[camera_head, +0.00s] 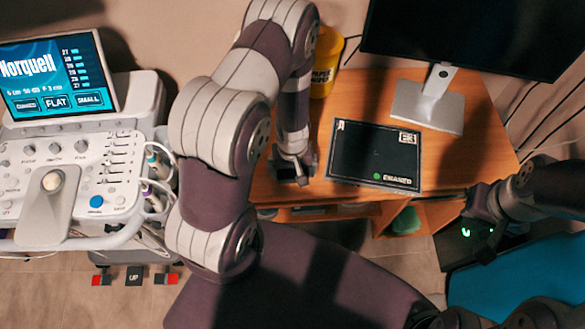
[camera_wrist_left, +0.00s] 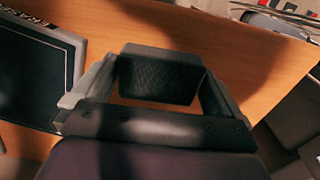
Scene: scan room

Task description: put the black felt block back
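The black felt block (camera_wrist_left: 158,80) shows in the left wrist view, a dark block with a textured face, over the wooden desk. My left gripper (camera_wrist_left: 160,75) has one finger against each side of it, and the block fills the gap between them. In the head view my left gripper (camera_head: 292,172) is low over the desk's left part, left of a black board (camera_head: 370,152) marked "ERASED" with a green dot; the block is hard to make out there. My right gripper (camera_head: 480,235) is at the right, beyond the desk; its fingers are too dark to read.
A monitor on a silver stand (camera_head: 428,105) stands behind the board. A yellow tub (camera_head: 325,62) is at the desk's back left. An ultrasound console (camera_head: 75,175) stands at the left. Open shelves (camera_head: 385,212) lie under the desk front. A blue surface (camera_head: 520,275) is at lower right.

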